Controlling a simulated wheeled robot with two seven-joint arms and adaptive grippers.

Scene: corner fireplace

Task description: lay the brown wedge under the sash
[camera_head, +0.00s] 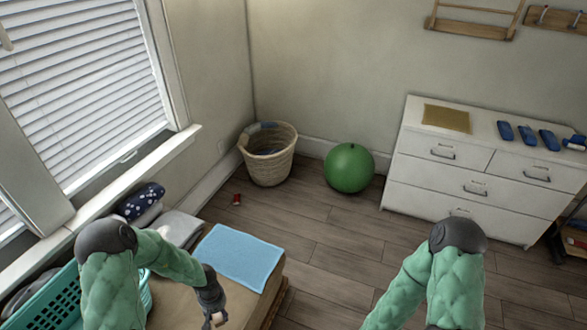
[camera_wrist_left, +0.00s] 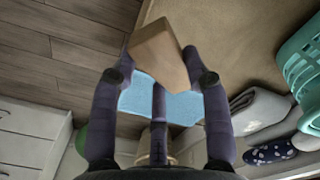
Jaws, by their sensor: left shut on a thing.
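The brown wedge (camera_wrist_left: 160,52) is held between the fingers of my left gripper (camera_wrist_left: 160,75) in the left wrist view. In the head view my left gripper (camera_head: 214,316) is low over the tan bench top, in front of the blue cloth, and only a small bit of the wedge shows there. The window sash (camera_head: 118,163) is at the left, with its handle near the bottom and white blinds over the glass. I cannot tell how wide any gap under it is. My right arm shows at the lower right, but its gripper is out of view.
A light blue cloth (camera_head: 238,256) lies on the bench (camera_head: 180,304). A teal basket (camera_head: 62,297), grey fabric and a dark spotted cushion (camera_head: 140,200) sit beside it under the white windowsill (camera_head: 150,170). A wicker basket (camera_head: 266,166), green ball (camera_head: 349,167) and white dresser (camera_head: 466,188) stand farther back.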

